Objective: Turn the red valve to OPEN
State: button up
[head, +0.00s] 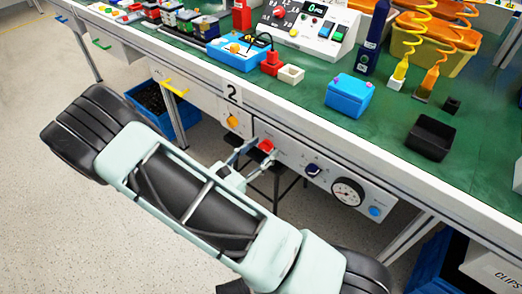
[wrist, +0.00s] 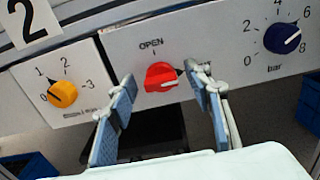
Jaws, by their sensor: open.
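The red valve (wrist: 161,76) is a round knob on the white front panel, in the middle of the wrist view. The word OPEN (wrist: 151,43) is printed above it. A dark pointer on the knob points right, away from OPEN; the label on that side is mostly hidden by a finger. My gripper (wrist: 161,90) is open, with one blue-padded finger on each side of the knob and gaps between. In the head view the red valve (head: 266,146) sits just beyond my gripper (head: 250,155). I cannot tell if the fingertips reach past the knob's face.
A yellow knob (wrist: 62,93) is left of the valve, and a dark blue bar knob (wrist: 282,38) is right. A gauge (head: 347,192) and a blue button (head: 375,211) are further right. The green worktop (head: 310,125) overhangs above, carrying many items. A stool stands beneath.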

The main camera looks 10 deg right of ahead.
jog(key=c, duration=1.1)
jog(key=shift+c, duration=0.2)
jog(key=n+p, duration=0.1)
jog(key=p, duration=0.1)
jog(key=n+p, duration=0.2)
jog(key=shift+r+n, duration=0.2)
jog(key=shift+n, duration=0.1)
jog(key=n+p, duration=0.3)
jog(key=n, duration=0.1)
jog(key=shift+a+f+n+p, duration=0.1)
jog(key=shift+n+p, duration=0.2)
jog(key=shift+p, duration=0.05)
jog(key=n+p, duration=0.2)
jog(key=n, duration=0.2)
jog(key=shift+w+f, duration=0.1)
jog(key=shift+f, duration=0.05)
jog(key=n+p, duration=0.1)
jog(key=n, duration=0.4)
jog(key=shift+f+n+p, duration=0.2)
jog(key=shift+n+p, duration=0.1)
jog(key=shift+p, duration=0.05)
